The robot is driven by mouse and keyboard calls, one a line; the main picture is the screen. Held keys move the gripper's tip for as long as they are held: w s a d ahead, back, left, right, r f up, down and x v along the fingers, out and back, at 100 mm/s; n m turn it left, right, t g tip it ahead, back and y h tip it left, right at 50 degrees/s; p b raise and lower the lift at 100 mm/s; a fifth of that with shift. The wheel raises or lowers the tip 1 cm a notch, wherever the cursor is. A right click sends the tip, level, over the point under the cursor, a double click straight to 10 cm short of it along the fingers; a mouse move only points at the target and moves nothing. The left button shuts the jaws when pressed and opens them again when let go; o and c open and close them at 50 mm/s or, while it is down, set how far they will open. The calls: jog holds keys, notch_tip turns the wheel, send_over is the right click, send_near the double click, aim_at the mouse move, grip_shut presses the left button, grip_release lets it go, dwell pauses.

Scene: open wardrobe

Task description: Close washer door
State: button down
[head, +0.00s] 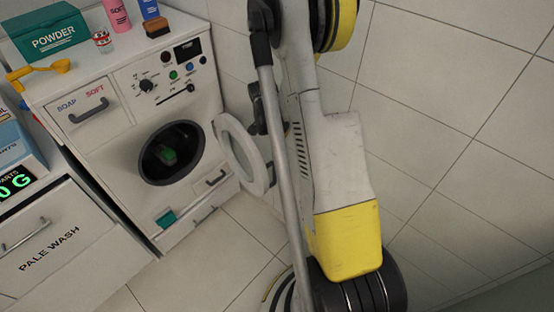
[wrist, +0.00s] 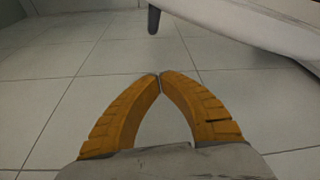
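The white washer (head: 122,142) stands at the left in the head view. Its round door (head: 241,156) is swung wide open to the right, with a pale ring frame and a see-through middle. The dark drum opening (head: 171,153) is uncovered, and something green shows inside. In the wrist view, my gripper (wrist: 159,76) has its two orange-yellow ridged fingers meeting at the tips, with nothing between them. It points over grey floor tiles. I cannot make out my fingertips in the head view, so their distance from the door cannot be told.
On the washer top are a green powder box (head: 53,41), a yellow scoop (head: 40,71) and bottles (head: 117,14). A pale wash cabinet (head: 48,247) stands at lower left. A pale panel (wrist: 252,28) crosses the wrist view's upper right. Tiled floor (head: 225,265) lies before the washer.

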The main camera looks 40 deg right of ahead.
notch_tip(320, 180, down, 10)
jog(key=s+b, duration=0.1)
jog(key=b, duration=0.5)
jog(key=shift+f, duration=0.25)
jog(key=shift+a, duration=0.1)
